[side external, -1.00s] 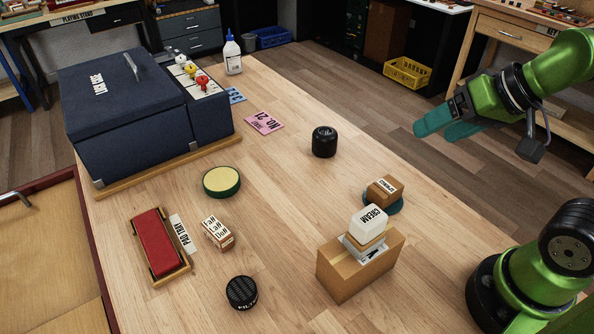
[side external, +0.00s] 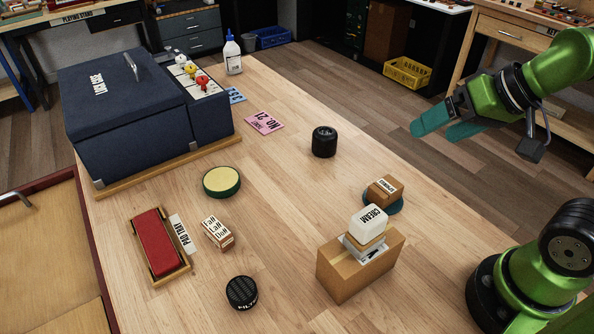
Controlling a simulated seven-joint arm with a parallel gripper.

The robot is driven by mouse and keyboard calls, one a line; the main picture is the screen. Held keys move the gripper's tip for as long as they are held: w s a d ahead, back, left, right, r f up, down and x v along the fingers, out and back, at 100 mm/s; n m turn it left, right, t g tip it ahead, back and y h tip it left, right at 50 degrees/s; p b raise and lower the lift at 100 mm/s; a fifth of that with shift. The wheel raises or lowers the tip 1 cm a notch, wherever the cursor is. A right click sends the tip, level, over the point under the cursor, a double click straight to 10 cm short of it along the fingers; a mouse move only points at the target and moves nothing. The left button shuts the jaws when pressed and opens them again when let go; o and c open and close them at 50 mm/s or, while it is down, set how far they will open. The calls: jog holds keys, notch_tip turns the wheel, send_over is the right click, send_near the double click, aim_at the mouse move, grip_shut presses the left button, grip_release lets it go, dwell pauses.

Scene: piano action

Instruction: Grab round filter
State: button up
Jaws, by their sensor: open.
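The round filter (side external: 242,292) is a short black disc with a mesh top and the letters "FILTE" on its side. It sits flat on the wooden table (side external: 290,220) near the front edge of the picture. My gripper (side external: 447,126) has teal fingers and is open and empty. It is in the upper right, above and beyond the table's right edge, far from the filter.
A cardboard box (side external: 350,272) with a cream block (side external: 369,221) on top stands right of the filter. A red pad tray (side external: 157,243), a small lettered block (side external: 217,232), a green-rimmed round pad (side external: 221,181) and a black cylinder (side external: 324,141) are also on the table.

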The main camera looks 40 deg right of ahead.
jog(key=n+g+h, duration=0.2)
jog(key=n+g, duration=0.5)
jog(key=n, duration=0.1)
send_over(241, 288)
notch_tip(241, 288, down, 8)
jog(key=f, duration=0.1)
jog(key=w+r, duration=0.1)
jog(key=r, duration=0.1)
jog(key=shift+m, duration=0.3)
notch_tip(241, 288, down, 11)
jog(key=shift+f, duration=0.1)
jog(key=shift+s+f, duration=0.2)
jog(key=shift+f, duration=0.7)
jog(key=shift+s+f, duration=0.15)
jog(key=shift+f, duration=0.7)
jog(key=shift+s+f, duration=0.2)
jog(key=shift+f, duration=0.7)
jog(key=c, duration=1.1)
jog(key=shift+r, duration=0.1)
jog(key=shift+c, duration=0.2)
